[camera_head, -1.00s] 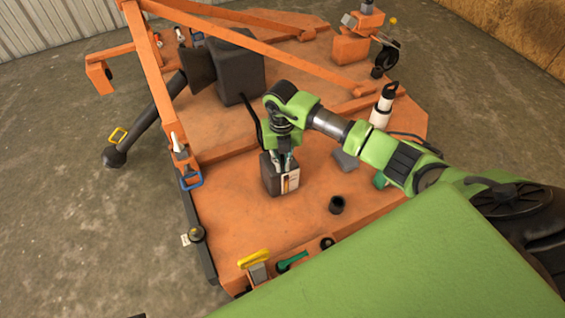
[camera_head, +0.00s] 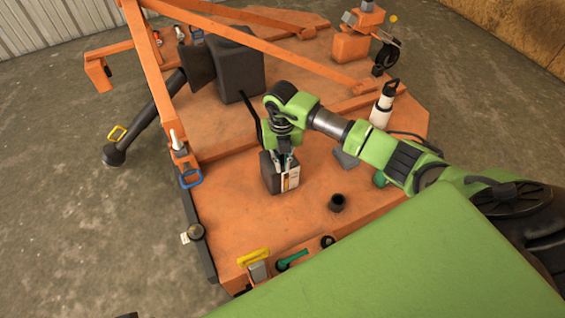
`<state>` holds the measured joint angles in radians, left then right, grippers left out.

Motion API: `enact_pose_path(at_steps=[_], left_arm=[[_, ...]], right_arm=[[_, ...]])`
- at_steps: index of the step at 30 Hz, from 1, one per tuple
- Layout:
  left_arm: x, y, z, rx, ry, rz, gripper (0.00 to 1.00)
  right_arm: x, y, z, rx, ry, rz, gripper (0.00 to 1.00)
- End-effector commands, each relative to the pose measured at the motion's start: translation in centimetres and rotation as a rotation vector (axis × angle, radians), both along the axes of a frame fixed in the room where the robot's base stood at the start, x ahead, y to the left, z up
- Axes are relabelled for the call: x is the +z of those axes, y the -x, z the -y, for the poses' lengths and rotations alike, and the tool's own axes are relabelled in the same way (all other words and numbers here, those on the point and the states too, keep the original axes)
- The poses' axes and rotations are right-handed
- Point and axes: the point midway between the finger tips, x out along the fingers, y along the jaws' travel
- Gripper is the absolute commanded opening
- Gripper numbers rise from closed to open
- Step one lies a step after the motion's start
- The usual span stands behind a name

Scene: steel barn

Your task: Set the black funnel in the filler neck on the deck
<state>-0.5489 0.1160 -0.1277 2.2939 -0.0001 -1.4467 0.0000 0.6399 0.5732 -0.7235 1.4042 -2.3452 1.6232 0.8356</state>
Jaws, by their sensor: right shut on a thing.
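My right gripper (camera_head: 285,163) points down onto the deck (camera_head: 235,215) and is shut at the top of a dark box (camera_head: 272,180) with a white and orange label. The box sits upright on the orange deck. A short black open-topped cylinder (camera_head: 337,203) stands to the right of the box, apart from it. It may be the filler neck or the funnel; its shape is too small to tell. No clear funnel cone shows, and the gripper hides part of the box top. My left gripper is not in view.
A grey block (camera_head: 345,159) and a white bottle with a black top (camera_head: 382,104) stand right of the gripper. A large dark box (camera_head: 238,68) and orange beams lie behind. A yellow handle (camera_head: 254,256) and green tool (camera_head: 292,260) are at the front edge.

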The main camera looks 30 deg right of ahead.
Motion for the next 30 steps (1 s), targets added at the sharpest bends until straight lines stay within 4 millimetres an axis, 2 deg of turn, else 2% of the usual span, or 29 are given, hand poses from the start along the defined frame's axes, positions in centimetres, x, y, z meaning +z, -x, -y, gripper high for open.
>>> enact_pose_path(at_steps=[13, 15, 16, 26, 30], left_arm=[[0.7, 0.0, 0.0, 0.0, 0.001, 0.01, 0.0], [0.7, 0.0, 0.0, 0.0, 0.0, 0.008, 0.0], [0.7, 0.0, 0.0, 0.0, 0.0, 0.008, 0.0], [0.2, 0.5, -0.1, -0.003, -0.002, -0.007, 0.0], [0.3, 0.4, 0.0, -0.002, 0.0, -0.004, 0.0]], right_arm=[[-0.1, 0.0, 0.0, 0.0, 0.0, 0.001, 0.0], [-0.1, 0.0, 0.0, 0.0, 0.0, 0.001, 0.24], [-0.1, 0.0, 0.0, 0.0, 0.0, 0.001, 0.28], [-0.1, 0.0, 0.0, 0.0, 0.0, 0.0, 0.28], [1.0, -0.1, 0.0, 0.0, 0.001, 0.002, 0.28]])
